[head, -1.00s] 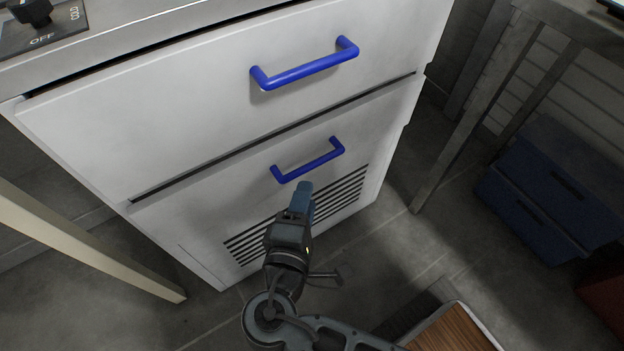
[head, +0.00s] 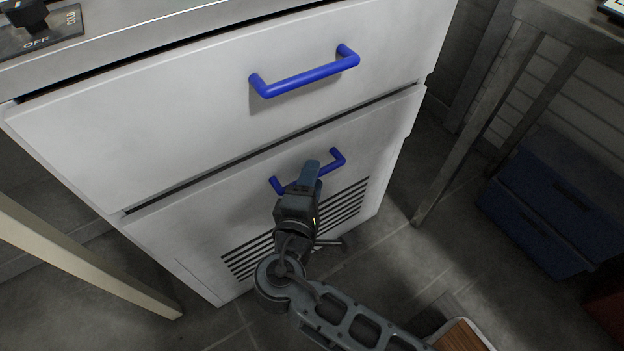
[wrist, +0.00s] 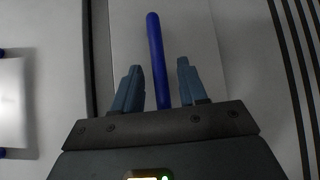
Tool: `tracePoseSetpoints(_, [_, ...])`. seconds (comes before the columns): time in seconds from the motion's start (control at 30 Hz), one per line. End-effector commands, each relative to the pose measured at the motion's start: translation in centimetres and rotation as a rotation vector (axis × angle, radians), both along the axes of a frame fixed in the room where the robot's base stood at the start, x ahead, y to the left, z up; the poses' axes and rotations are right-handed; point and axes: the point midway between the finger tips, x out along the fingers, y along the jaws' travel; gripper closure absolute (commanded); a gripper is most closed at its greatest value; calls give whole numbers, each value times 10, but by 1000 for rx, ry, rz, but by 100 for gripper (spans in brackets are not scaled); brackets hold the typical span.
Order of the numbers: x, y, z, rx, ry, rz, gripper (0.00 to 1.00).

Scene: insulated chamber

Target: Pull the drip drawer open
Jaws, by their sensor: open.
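The white cabinet has two fronts, one above the other. The lower front (head: 190,235) has a blue bar handle (head: 338,158), and a dark slotted grille (head: 350,203) sits below it. The lower front looks closed. My gripper (head: 310,170) is at this handle and covers its middle in the head view. In the wrist view the blue handle (wrist: 155,45) runs between the two open fingers of my gripper (wrist: 159,66), with a gap on each side. The upper drawer (head: 150,150) is closed and has a larger blue handle (head: 305,79).
A control panel with a knob (head: 28,16) is on the cabinet top at the left. A pale leg (head: 90,260) stands at the left and a metal table leg (head: 470,140) at the right. Blue bins (head: 545,215) are on the floor at the right.

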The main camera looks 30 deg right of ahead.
Motion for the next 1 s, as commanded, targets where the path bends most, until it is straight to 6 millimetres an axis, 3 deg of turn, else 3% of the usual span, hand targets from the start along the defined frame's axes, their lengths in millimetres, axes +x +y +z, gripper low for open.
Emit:
tracePoseSetpoints(0.07, [0,0,0,0,0,0,60])
tracePoseSetpoints(0.5, [0,0,0,0,0,0,100])
tracePoseSetpoints(1.0, [-3,0,0,0,1,0,100])
